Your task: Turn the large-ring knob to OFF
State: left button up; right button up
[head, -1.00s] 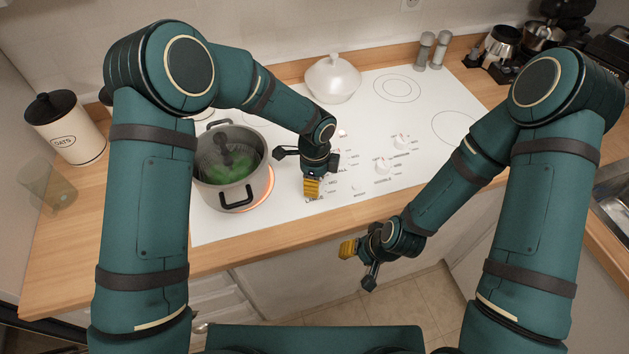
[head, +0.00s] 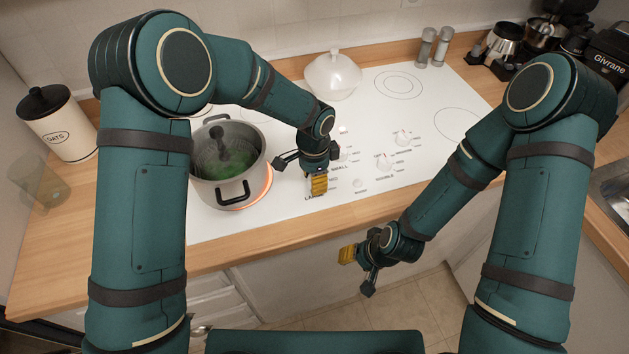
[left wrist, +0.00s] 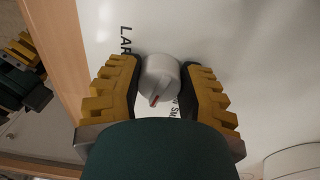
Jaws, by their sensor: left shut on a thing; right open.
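The large-ring knob (left wrist: 160,78) is a white round knob with a red pointer mark. In the left wrist view it sits between the two yellow fingers of my left gripper (left wrist: 161,70), which is shut on it. The red mark faces toward the bottom of that view, slightly left. Part of a printed "LAR" label (left wrist: 126,40) shows beside it. In the head view my left gripper (head: 318,184) is at the front of the white cooktop (head: 270,222) and hides this knob. My right gripper (head: 347,254) is open and empty, in front of the counter edge.
A steel pot (head: 228,192) with green contents stands on a glowing ring at the left. Other white knobs (head: 385,161) and (head: 403,138) are to the right of the left gripper. A white lidded dish (head: 332,76) and two shakers (head: 442,46) stand at the back.

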pick_arm(q)
jog(key=n+b, duration=0.1)
jog(key=n, duration=0.4)
jog(key=shift+s+f+n+b, duration=0.1)
jog(key=shift+n+b, duration=0.2)
jog(key=shift+b, duration=0.1)
jog(key=n, duration=0.4)
jog(key=shift+s+n+b, duration=0.1)
jog(key=shift+n+b, duration=0.2)
jog(key=shift+b, duration=0.05)
jog(key=n, duration=0.4)
jog(key=shift+d, duration=0.1)
jog(key=n+p, duration=0.1)
jog(key=n, duration=0.5)
jog(key=shift+s+d, duration=0.1)
jog(key=o, duration=1.2)
jog(key=shift+t, duration=0.3)
